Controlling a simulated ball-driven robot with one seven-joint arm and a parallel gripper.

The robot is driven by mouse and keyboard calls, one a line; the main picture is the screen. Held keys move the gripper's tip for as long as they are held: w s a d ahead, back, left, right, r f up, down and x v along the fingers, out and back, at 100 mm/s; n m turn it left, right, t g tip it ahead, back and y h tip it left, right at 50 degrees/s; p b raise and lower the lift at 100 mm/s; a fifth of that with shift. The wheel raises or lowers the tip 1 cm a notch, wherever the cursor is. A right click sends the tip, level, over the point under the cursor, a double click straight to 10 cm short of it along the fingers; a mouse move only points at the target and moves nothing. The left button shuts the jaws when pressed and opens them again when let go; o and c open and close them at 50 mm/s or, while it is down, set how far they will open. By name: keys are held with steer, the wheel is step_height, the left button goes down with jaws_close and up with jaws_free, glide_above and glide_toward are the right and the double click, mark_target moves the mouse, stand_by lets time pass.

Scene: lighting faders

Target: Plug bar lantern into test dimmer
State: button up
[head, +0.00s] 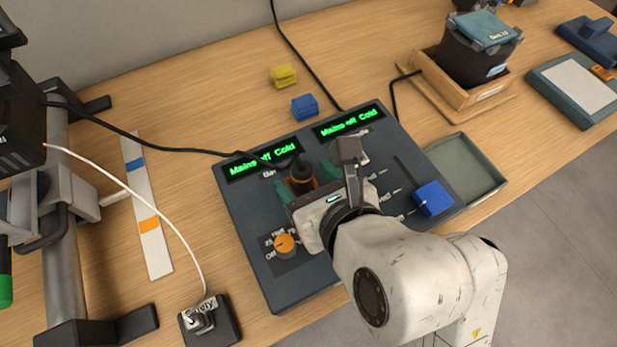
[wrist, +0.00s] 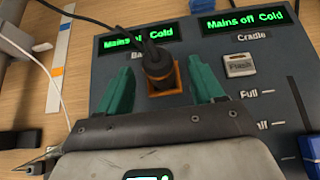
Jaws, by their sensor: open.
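The test dimmer (head: 262,215) is a dark slanted panel with two green displays, both reading "Mains off Cold". The black plug (wrist: 155,62) stands upright in the orange-framed socket (wrist: 168,90) below the left display; how deep it sits I cannot tell. It also shows in the head view (head: 301,170). Its black cable runs left to the bar lantern (head: 15,120), a black body cut off by the picture edge. My gripper (wrist: 161,85) is open, its green fingers on either side of the plug with visible gaps. My wrist hides part of the panel in the head view.
An orange knob (head: 285,244) and a blue fader cap (head: 432,197) stick up from the panel. A white cable runs to a black socket block (head: 210,322). Yellow (head: 283,75) and blue (head: 305,107) blocks lie behind. A grey tray (head: 466,170) stands right.

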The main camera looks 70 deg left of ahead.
steer(key=b+v, duration=0.1)
steer(key=v, duration=1)
steer(key=shift+a, duration=0.1)
